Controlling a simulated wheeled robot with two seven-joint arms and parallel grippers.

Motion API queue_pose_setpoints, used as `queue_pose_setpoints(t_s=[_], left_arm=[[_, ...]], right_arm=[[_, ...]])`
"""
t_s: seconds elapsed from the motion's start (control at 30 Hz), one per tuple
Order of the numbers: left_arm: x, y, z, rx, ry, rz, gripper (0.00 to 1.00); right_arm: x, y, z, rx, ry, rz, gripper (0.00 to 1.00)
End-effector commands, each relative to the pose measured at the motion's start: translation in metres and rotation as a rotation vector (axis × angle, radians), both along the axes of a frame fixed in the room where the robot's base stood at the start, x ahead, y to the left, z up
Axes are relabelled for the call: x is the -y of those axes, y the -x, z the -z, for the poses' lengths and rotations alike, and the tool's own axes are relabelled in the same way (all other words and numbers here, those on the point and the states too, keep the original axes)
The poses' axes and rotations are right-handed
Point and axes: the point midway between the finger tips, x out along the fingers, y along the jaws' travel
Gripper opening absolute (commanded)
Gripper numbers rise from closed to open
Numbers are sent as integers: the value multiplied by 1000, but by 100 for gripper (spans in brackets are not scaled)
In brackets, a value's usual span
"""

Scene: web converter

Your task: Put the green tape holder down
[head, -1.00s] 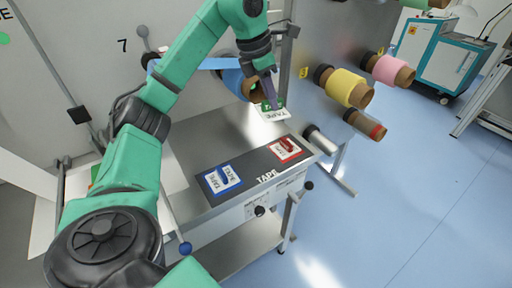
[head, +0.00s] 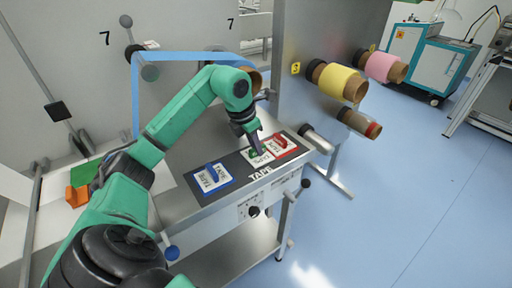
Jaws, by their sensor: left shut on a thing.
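The green tape holder (head: 263,160) is a white card marked TAPE with a small green part. It is at the dark TAPE panel (head: 238,182), between the blue tape holder (head: 212,178) and the red tape holder (head: 282,147). My left gripper (head: 254,151) points down and is shut on the green holder's green part, which it mostly hides. The holder is low over the panel or touching it; I cannot tell which. My right gripper is not in view.
Yellow (head: 340,82) and pink (head: 382,66) rolls stick out from the metal panel at the right. A blue web (head: 190,59) runs behind my left arm.

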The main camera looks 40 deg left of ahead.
Motion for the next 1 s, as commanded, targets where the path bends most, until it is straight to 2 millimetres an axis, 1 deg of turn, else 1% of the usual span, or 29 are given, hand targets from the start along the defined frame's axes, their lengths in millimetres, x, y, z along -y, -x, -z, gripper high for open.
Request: queue_pose_setpoints(t_s=[0.17, 0.27, 0.3, 0.33, 0.37, 0.63, 0.77, 0.87, 0.97, 1.0], left_arm=[[0, 0, -1, 2, 0, 1, 0], [0, 0, 3, 0, 0, 1, 0], [0, 0, 2, 0, 0, 1, 28], [0, 0, 2, 0, 0, 1, 39], [0, 0, 2, 0, 0, 1, 46], [0, 0, 1, 1, 0, 1, 46], [0, 0, -5, 3, 0, 1, 46], [-2, 4, -18, 5, -2, 0, 46], [-4, 10, -41, 7, -1, 0, 46], [-5, 13, -52, 7, -2, -1, 46]], right_arm=[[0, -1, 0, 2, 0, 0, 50], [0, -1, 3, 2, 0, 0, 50], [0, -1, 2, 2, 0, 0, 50], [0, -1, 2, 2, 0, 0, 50], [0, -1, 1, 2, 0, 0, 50], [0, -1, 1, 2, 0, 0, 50], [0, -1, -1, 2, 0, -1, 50], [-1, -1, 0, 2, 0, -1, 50], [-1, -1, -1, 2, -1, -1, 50], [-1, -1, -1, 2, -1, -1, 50]])
